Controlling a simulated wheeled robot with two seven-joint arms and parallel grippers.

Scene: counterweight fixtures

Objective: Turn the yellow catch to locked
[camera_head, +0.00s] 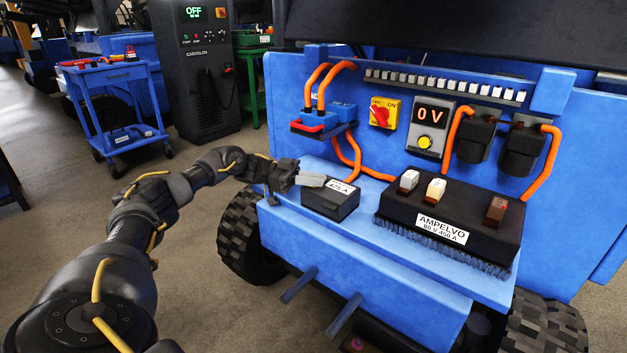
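I cannot single out a yellow catch for certain. A yellow switch plate (376,103) with a red rotary knob (380,115) is on the blue panel, with "ON" at its upper right. A yellow round button (424,142) sits below a "0 V" display (432,116). My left gripper (293,178) is at the left end of the blue shelf, beside a small black box (333,203) labelled 425 A. A pale grey block (311,180) shows at its fingertips; whether it is held is unclear. The finger gap is too small to judge. My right gripper is out of view.
Orange cables (355,155) loop in front of the panel. A blue cart (85,75) and a dark charger cabinet (192,75) reading "OFF" stand behind left.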

